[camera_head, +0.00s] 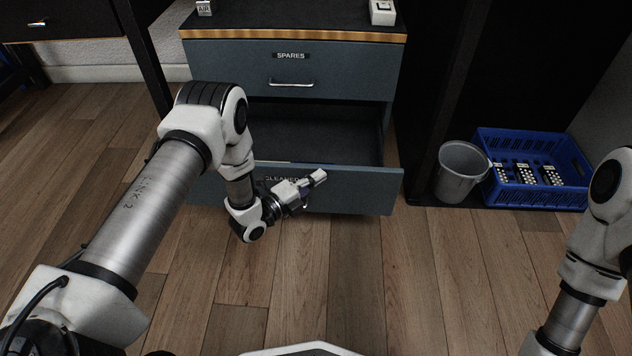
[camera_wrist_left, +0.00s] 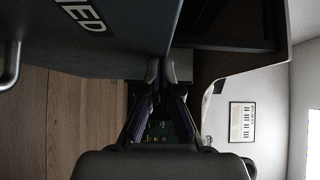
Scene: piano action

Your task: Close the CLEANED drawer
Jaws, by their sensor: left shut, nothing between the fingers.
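The CLEANED drawer (camera_head: 352,192) is the lower drawer of a blue-grey cabinet in the head view. It stands pulled out, with its dark inside showing behind the front panel. My left forearm and wrist cover the left part of its front and some of its label. My left gripper (camera_head: 318,177) is shut and empty, in front of the drawer's front panel near the label. I cannot tell whether it touches. In the left wrist view the shut fingers (camera_wrist_left: 160,75) point at a grey panel (camera_wrist_left: 120,45) with white lettering ending in "ED". My right gripper is out of view.
The SPARES drawer (camera_head: 330,62) above is shut. A grey bin (camera_head: 461,172) and a blue crate (camera_head: 530,195) with several dotted white-and-dark items stand to the right. Small white items (camera_head: 382,12) lie on the cabinet top. The wooden floor in front is clear.

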